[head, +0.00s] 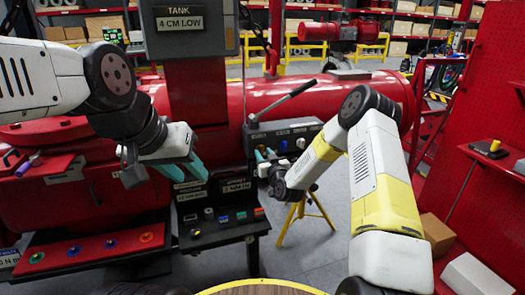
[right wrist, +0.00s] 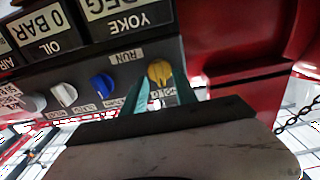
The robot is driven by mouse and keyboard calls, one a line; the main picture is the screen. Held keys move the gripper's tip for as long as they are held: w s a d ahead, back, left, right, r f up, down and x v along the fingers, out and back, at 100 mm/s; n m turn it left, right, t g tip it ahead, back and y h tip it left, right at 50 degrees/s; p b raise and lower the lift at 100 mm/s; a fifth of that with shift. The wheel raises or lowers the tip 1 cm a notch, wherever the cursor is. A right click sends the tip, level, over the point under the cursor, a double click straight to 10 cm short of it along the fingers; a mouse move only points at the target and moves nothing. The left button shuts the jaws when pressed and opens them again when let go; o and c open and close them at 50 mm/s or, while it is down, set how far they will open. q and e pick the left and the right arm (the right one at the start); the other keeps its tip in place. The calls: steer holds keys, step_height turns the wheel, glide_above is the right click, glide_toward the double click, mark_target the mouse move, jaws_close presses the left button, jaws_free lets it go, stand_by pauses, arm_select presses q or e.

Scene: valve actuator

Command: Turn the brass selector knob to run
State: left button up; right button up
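The brass selector knob (right wrist: 159,72) is on the dark valve panel in the right wrist view, which shows the panel upside down. A RUN label (right wrist: 127,56) is beside it. My right gripper (right wrist: 161,80) has one teal fingertip close on each side of the knob; whether they touch it is not clear. In the head view my right gripper (head: 266,154) is at the left end of the knob panel (head: 283,130), and the brass knob is hidden there. My left gripper (head: 186,170) is open and empty, left of the panel.
Blue (right wrist: 103,84) and white (right wrist: 64,94) knobs are beside the brass one. A long lever (head: 290,98) rises above the panel. A lower console (head: 220,220) with coloured buttons is below the left gripper. A red tank (head: 240,100) is behind. A yellow stand (head: 305,210) is below.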

steer(key=shift+w+a, duration=0.2)
steer(key=shift+w, duration=0.5)
jaws_close()
